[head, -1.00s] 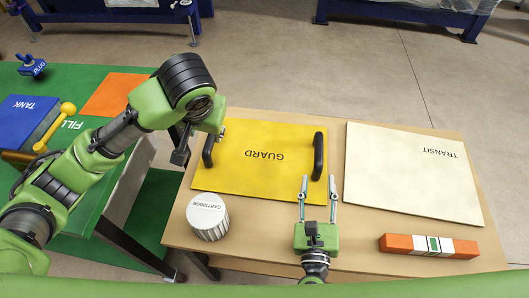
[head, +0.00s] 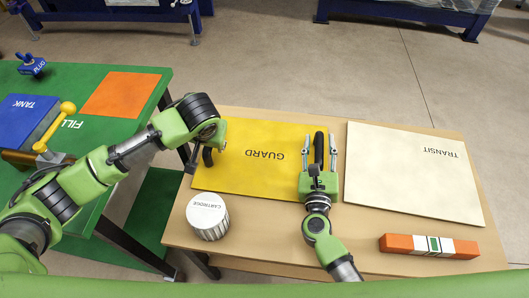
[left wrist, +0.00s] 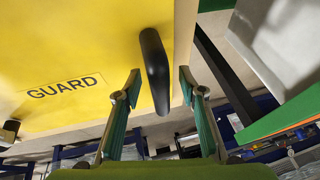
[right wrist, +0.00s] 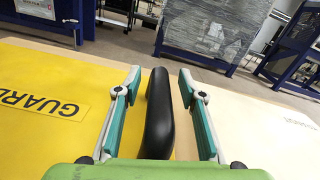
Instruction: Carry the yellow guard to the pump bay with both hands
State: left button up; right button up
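The yellow guard (head: 258,158), a flat panel marked GUARD with a black handle at each side, lies on the wooden table (head: 290,238). My right gripper (head: 320,140) is open around the right handle (head: 319,148). In the right wrist view that handle (right wrist: 158,115) stands between the open fingers (right wrist: 158,90), with a gap on each side. My left gripper (left wrist: 160,80) is open in the left wrist view, with the left handle (left wrist: 155,70) between its fingertips. In the head view my left arm partly hides the left handle (head: 207,157). No pump bay label is visible.
A white cartridge (head: 207,216) stands at the table's front left. A cream TRANSIT panel (head: 410,175) and an orange-white bar (head: 430,246) lie at the right. The green bench (head: 80,85) at left holds a blue tank (head: 28,120), a yellow lever (head: 55,125) and a blue plug (head: 32,65).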

pick_arm(q)
jog(key=shift+w+f, duration=0.1)
jog(key=shift+f, duration=0.05)
pick_arm(e)
jog(key=shift+w, duration=0.2)
pick_arm(q)
grip_shut()
pick_arm(e)
grip_shut()
